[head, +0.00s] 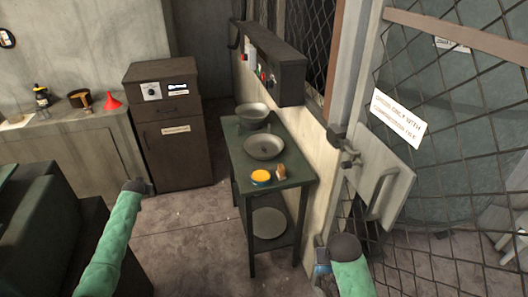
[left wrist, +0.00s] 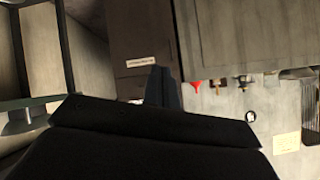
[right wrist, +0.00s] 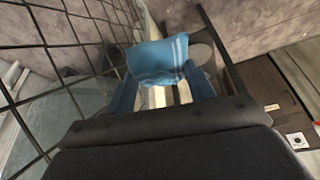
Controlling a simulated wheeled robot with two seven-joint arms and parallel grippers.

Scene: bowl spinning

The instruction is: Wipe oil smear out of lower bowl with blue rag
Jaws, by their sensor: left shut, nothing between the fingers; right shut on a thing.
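A dark green table carries one grey bowl (head: 252,116) at the back and a wider, shallower grey bowl (head: 264,147) in front. A round grey dish (head: 268,223) sits on the shelf below. I cannot make out an oil smear in any of them. My right gripper (right wrist: 162,88) is shut on a blue rag (right wrist: 158,60) with pale stripes, held in the air right of the table's front. The rag is mostly hidden behind my arm in the head view. My left gripper (head: 140,187) is shut and empty, left of the table; its fingers show in the left wrist view (left wrist: 164,85).
A yellow-topped tin (head: 261,177) and a small brown item (head: 281,172) stand on the table's front. A wire-mesh door with a handle (head: 381,192) is close on the right. A dark cabinet (head: 175,145) stands behind left. Open floor lies left of the table.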

